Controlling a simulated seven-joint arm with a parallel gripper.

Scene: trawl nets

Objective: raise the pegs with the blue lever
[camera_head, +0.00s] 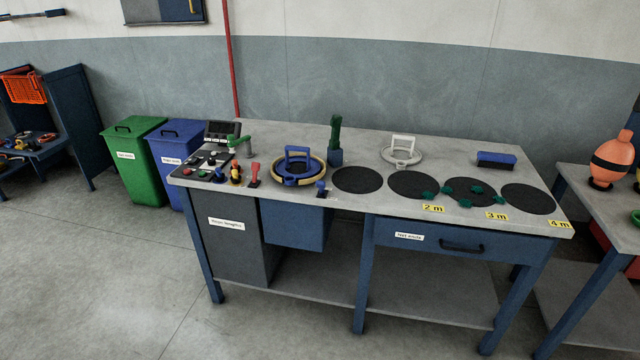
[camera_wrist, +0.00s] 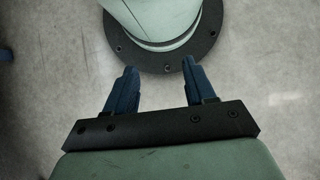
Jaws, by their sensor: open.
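A small blue lever (camera_head: 321,187) with a rounded knob stands at the front edge of the grey workbench (camera_head: 350,143). Behind and left of it is a round station with a yellow ring (camera_head: 275,171) and a blue handled piece (camera_head: 298,155) in its middle. I cannot make out any pegs there. My gripper (camera_wrist: 158,75) shows only in the wrist view. Its two dark blue fingers are apart with nothing between them. It points at the floor and my own base, away from the bench. The lever does not show in the wrist view.
Black discs (camera_head: 357,180) and dark green pieces (camera_head: 476,189) lie to the right. A white handled ring (camera_head: 401,152) and a blue block (camera_head: 496,159) are behind. Floor before the bench is clear.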

